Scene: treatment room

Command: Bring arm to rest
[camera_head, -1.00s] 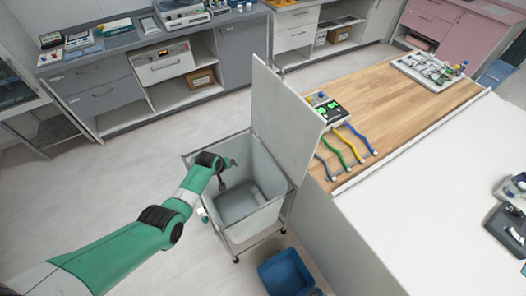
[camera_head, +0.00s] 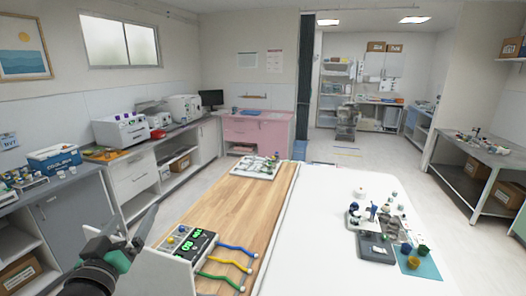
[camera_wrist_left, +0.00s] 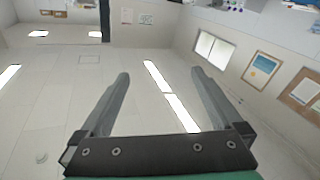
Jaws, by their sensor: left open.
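That view faces the ceiling and upper walls. My right gripper is in neither view.
A black device with green digits (camera_head: 187,245) and coloured cables lies at the worktop's near end. A tray of small items (camera_head: 254,167) is farther back. A white table (camera_head: 330,240) holds jars and a scale on the right. Counters line the left wall.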

